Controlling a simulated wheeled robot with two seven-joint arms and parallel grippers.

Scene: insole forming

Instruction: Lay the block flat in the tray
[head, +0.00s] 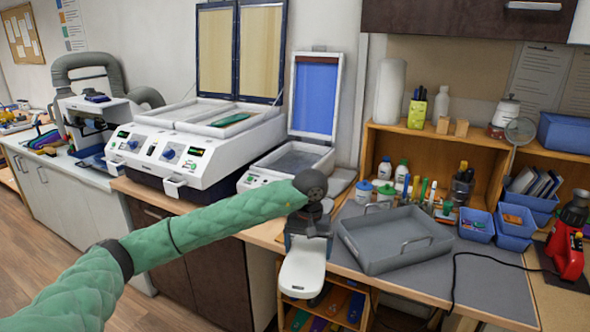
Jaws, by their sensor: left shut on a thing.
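My left gripper (308,226) reaches in from the left on a green-sleeved arm and hangs at the bench's front edge, left of the tray. It is shut on a pale, rounded piece (303,270), which looks like the block and hangs below it, in front of the bench edge. The fingertips are hard to make out. The grey tray (375,262) with raised walls and wire handles lies on the grey mat, and its visible floor is empty. The held piece is outside the tray. My right gripper is not in view.
A white machine with an open blue lid (314,95) stands behind my wrist, beside a larger white press (200,150). Bottles and a pen cup (462,188) stand behind the tray. Blue bins (515,222) and a red tool (568,245) are at right. The mat right of the tray is mostly clear.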

